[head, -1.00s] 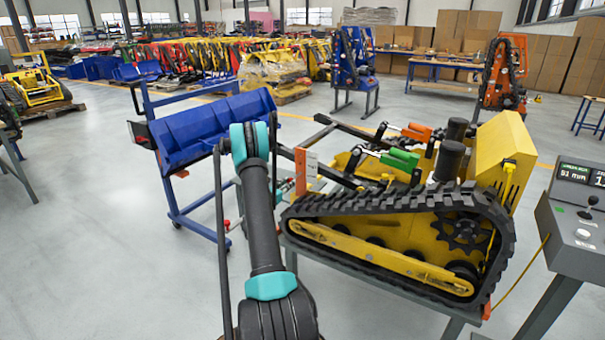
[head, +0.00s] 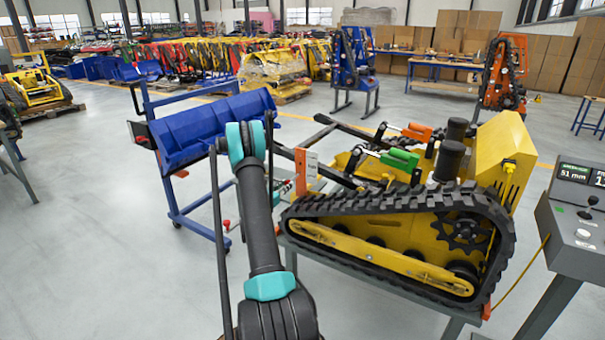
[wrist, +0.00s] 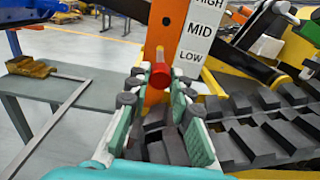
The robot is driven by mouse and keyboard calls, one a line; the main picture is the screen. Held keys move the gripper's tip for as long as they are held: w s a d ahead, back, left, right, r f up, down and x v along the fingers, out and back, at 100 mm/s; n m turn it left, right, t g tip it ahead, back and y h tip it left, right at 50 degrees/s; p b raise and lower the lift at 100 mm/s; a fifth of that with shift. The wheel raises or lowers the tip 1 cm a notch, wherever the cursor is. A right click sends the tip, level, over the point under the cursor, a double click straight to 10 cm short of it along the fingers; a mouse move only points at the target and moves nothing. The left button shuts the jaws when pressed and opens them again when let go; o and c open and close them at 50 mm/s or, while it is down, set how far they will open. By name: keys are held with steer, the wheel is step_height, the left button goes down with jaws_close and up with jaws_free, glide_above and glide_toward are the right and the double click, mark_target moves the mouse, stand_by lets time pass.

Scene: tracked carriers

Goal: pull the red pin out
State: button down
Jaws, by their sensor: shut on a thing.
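The red pin (wrist: 159,76) shows its round red end in the wrist view, in front of an orange upright plate (wrist: 168,32). A white label reading HIGH, MID and LOW (wrist: 197,32) is on the plate, and the pin is near the LOW end. My gripper (wrist: 160,84) is shut on the pin, with a teal and grey finger on each side. Whether the pin's shaft is still in the plate cannot be told. In the head view the orange plate (head: 305,172) stands right of my arm, which hides most of my gripper; the pin is not clear there.
The yellow tracked carrier (head: 385,250) with black tread stands on a bench right of my arm. A blue bucket on a trolley (head: 215,128) stands left. A grey control console (head: 575,225) is at the right edge. Open floor lies at the left.

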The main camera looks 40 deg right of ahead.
steer(key=shift+a, duration=0.15)
steer(key=shift+v, duration=1.6)
steer(key=c, duration=1.9)
jaws_free()
jaws_close()
